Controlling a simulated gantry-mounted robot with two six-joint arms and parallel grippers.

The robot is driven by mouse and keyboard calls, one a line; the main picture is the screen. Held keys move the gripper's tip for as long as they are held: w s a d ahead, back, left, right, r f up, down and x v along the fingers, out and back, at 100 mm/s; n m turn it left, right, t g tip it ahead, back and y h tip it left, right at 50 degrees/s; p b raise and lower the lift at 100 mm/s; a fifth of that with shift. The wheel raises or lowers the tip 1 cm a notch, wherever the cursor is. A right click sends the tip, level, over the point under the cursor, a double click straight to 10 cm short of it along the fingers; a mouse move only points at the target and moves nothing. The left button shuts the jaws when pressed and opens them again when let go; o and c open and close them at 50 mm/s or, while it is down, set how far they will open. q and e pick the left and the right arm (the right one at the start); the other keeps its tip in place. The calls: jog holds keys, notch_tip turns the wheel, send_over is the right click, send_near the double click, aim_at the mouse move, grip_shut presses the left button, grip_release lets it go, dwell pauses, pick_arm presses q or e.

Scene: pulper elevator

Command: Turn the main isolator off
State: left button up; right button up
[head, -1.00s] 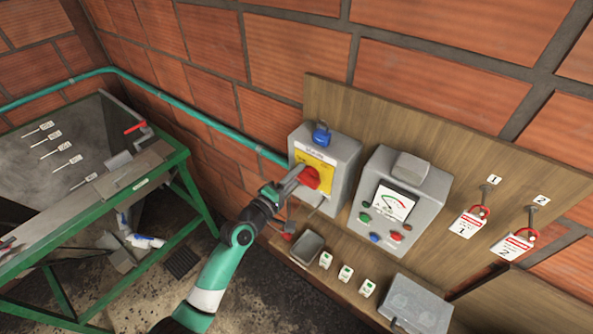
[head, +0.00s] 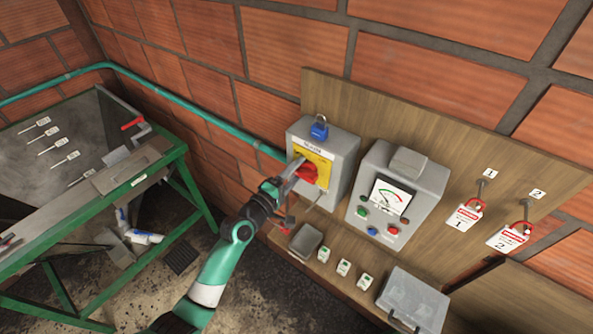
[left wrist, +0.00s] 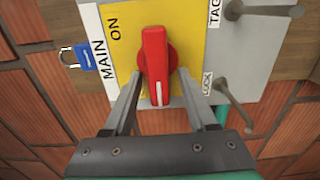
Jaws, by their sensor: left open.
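The main isolator is a grey box (head: 341,157) on the wooden board, with a yellow plate (head: 322,163) and a red rotary handle (head: 306,173). In the left wrist view the red handle (left wrist: 156,62) lies along the picture's vertical, its white mark at the end toward my gripper; the plate (left wrist: 195,38) reads MAIN and ON. My left gripper (head: 293,172) is at the handle. Its open fingers (left wrist: 155,88) stand on either side of the handle's near end, with gaps showing. A blue padlock (head: 319,128) hangs on the box's top. My right gripper is out of view.
A grey meter box (head: 400,190) with buttons stands right of the isolator. Two red lockout padlocks with tags (head: 466,217) (head: 507,238) hang farther right. A shelf below holds a dark tray (head: 305,241) and a clear box (head: 414,300). Metal pegs (left wrist: 235,105) project beside the handle.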

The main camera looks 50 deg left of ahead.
pick_arm(q)
jog(key=s+d, duration=0.1)
jog(key=s, duration=1)
jog(key=shift+s+d, duration=0.25)
jog(key=shift+d, duration=0.15)
jog(key=shift+d, duration=0.1)
